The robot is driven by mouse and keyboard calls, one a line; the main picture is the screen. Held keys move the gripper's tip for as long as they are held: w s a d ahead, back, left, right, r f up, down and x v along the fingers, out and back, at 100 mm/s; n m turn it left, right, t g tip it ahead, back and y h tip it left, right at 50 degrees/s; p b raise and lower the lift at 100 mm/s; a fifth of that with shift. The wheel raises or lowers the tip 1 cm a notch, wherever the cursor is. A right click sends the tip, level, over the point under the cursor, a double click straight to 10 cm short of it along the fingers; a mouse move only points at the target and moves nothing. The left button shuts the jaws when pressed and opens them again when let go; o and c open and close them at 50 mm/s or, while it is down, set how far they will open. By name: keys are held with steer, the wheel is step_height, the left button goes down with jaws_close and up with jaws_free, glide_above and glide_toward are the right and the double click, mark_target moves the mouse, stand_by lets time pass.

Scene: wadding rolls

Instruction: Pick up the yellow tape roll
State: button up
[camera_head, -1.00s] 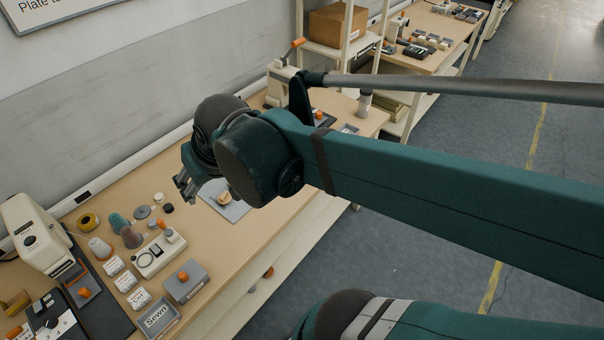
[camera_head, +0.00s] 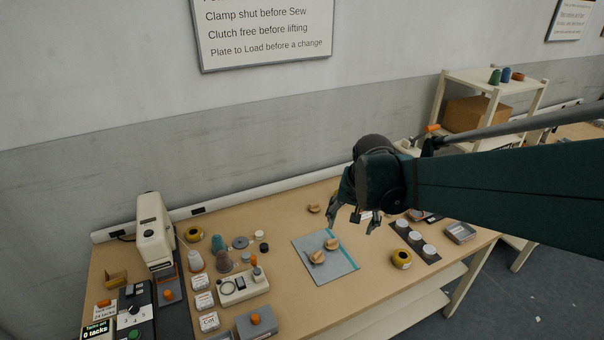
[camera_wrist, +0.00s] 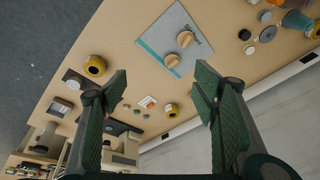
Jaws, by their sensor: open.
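One yellow roll with a dark centre (camera_head: 402,258) stands on the right part of the table in the head view, near the front edge. Another yellow roll (camera_head: 193,234) lies at the back left beside the sewing machine. I cannot tell which one is the tape. My gripper (camera_head: 351,228) is open and empty above the table, right of the grey mat, pointing down. Its spread fingers (camera_wrist: 162,75) show in the wrist view, apart from every roll.
A grey mat (camera_head: 312,272) with two tan rolls (camera_head: 331,244) lies mid-table. Another tan roll (camera_head: 314,208) is behind it. Cones, labelled boxes and a sewing machine (camera_head: 153,232) crowd the left. A dark strip with white-topped pots (camera_head: 415,237) stands behind the right yellow roll.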

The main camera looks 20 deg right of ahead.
steer(key=d+f+m+g, duration=0.1)
steer(key=d+f+m, duration=0.2)
steer(key=d+f, duration=0.3)
steer(key=d+f+m+g, duration=0.1)
steer(key=d+f+m, duration=0.15)
steer(key=d, duration=0.55)
steer(key=m+g+y, duration=0.1)
steer(key=m, duration=0.2)
glide_above(403, 255)
steer(key=f, duration=0.8)
steer(key=shift+a+f+b, duration=0.15)
steer(key=shift+a+b, duration=0.2)
steer(key=shift+a, duration=0.05)
steer(key=shift+s+d+f, duration=0.25)
steer(key=shift+d+f, duration=0.1)
steer(key=shift+f, duration=0.1)
steer(key=shift+f, duration=1.2)
steer(key=shift+f, duration=0.1)
steer(key=shift+w+f+b, duration=0.2)
steer(key=shift+f+b, duration=0.45)
steer(key=shift+f, duration=1.85)
steer(key=shift+c, duration=0.4)
